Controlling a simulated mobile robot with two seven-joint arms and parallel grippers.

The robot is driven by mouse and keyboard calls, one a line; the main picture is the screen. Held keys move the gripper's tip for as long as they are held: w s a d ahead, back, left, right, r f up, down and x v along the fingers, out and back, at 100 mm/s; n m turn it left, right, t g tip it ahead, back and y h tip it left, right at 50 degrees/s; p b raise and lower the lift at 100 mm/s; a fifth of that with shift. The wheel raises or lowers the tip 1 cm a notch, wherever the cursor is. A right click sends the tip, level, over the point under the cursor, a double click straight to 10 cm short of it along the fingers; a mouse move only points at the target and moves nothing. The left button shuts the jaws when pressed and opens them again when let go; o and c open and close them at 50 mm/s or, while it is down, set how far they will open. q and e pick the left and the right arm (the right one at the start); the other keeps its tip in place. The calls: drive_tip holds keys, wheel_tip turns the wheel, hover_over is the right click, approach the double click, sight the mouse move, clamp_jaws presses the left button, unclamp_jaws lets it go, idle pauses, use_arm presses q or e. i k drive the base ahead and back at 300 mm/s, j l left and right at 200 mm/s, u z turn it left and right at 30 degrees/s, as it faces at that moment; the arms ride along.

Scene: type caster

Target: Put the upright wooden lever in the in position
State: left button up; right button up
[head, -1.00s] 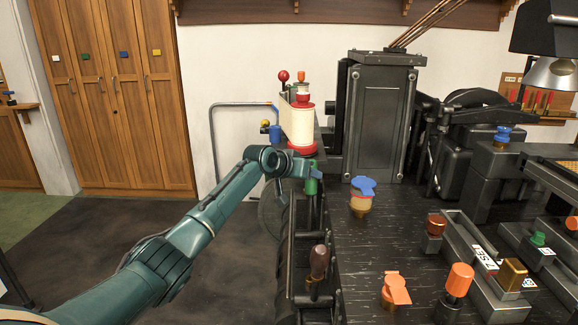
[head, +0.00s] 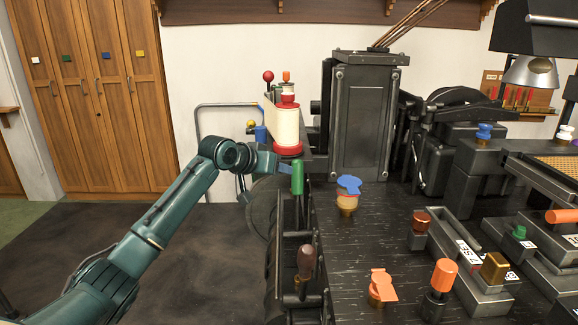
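The upright wooden lever (head: 305,262) has a dark brown rounded handle and stands at the near left side of the black machine in the head view. It looks about upright, and its lower end is in shadow among the dark rails. My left gripper (head: 246,192) is above and to the left of it, beside a green upright handle (head: 297,177). It appears apart from the wooden lever. My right gripper is not in view.
The black machine top (head: 345,245) carries a blue-capped knob (head: 348,187), an orange knob (head: 381,285) and an orange cylinder handle (head: 443,276). A red and cream spool (head: 287,130) stands behind the green handle. The dark floor (head: 200,260) left of the machine is clear.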

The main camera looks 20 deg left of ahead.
sight(306, 258)
drive_tip(key=k+j, duration=0.15)
drive_tip(key=k, duration=0.35)
drive_tip(key=k+j, duration=0.2)
drive_tip(key=k, duration=0.25)
